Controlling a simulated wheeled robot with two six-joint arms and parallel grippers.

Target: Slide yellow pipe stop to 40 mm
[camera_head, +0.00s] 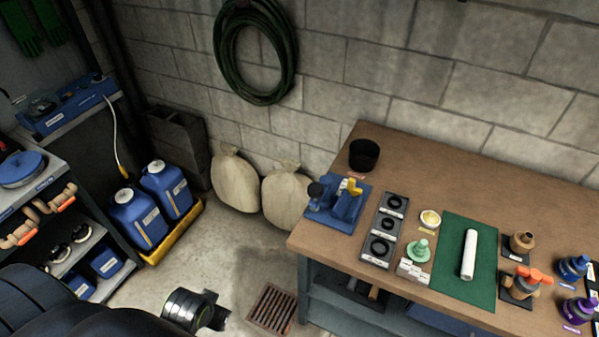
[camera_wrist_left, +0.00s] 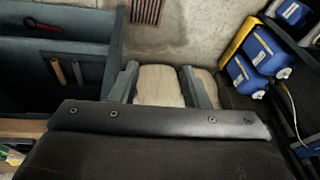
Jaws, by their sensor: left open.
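The yellow pipe stop (camera_head: 352,186) sits on a blue fixture (camera_head: 347,207) at the left end of the workbench. A dark knob (camera_head: 316,190) is at the fixture's left side. Any millimetre scale is too small to read. A white pipe (camera_head: 468,254) lies on a green mat (camera_head: 451,281), apart from the fixture. My left gripper is low over the floor in front of the bench, well away from the stop. In the left wrist view its two fingers (camera_wrist_left: 159,76) are apart, with only pale sacks seen beyond them. My right gripper is not in view.
The workbench (camera_head: 421,149) also holds a black cup (camera_head: 364,154), a ring tray (camera_head: 364,247) and several fittings. Sacks (camera_head: 286,195) and blue jugs (camera_head: 137,219) stand by the wall. A shelf (camera_head: 73,185) is at left. A floor drain (camera_head: 271,308) lies before the bench.

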